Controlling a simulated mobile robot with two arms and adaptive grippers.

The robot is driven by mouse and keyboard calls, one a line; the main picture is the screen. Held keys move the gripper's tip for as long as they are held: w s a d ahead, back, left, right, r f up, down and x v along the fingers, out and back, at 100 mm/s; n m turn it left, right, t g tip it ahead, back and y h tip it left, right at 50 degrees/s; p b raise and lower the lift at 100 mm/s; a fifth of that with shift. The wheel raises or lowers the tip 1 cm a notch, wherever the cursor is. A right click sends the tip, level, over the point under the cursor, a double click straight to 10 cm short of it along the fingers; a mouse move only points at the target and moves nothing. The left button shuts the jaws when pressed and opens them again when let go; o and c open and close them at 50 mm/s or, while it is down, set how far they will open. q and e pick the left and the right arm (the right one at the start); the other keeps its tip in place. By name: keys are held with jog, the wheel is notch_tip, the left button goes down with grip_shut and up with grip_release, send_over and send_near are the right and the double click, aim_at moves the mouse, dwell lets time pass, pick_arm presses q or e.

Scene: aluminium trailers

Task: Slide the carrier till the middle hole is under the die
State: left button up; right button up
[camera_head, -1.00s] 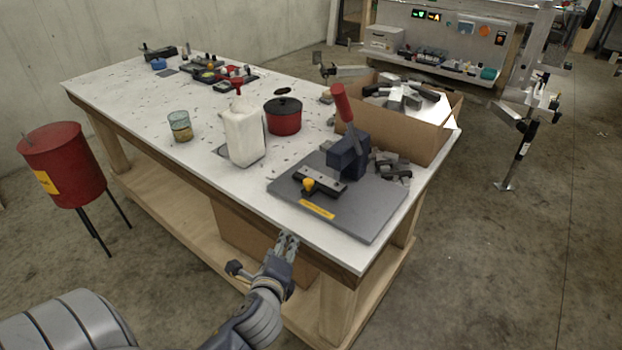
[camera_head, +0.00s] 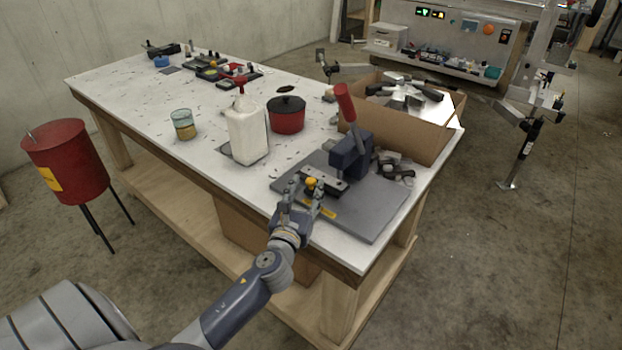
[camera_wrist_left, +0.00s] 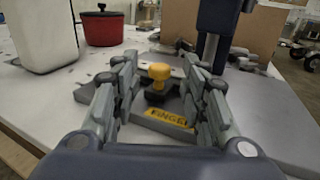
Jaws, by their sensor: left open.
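The carrier (camera_head: 326,180) is a grey metal bar with a yellow knob (camera_head: 311,183) at its near-left end. It lies on the press's grey base plate (camera_head: 368,213). The dark blue press (camera_head: 350,157) with a red lever (camera_head: 344,103) stands over the bar's far end, so the die and holes cannot be made out. My left gripper (camera_head: 306,189) is open at the plate's front-left edge. In the left wrist view its fingers (camera_wrist_left: 160,95) stand on either side of the yellow knob (camera_wrist_left: 159,74), which lies a little ahead, apart from them. My right gripper is not in view.
A white jug (camera_head: 247,135) stands left of the press, with a red pot (camera_head: 286,114) behind it. Metal parts (camera_head: 395,168) lie right of the press. A cardboard box (camera_head: 425,130) of parts stands behind. A yellow label (camera_head: 319,208) lies on the plate's front.

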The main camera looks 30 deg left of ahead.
aim_at(310, 184)
pick_arm(q)
jog(key=shift+x, duration=2.2)
jog(key=shift+f, duration=0.1)
jog(key=shift+c, duration=0.2)
grip_shut()
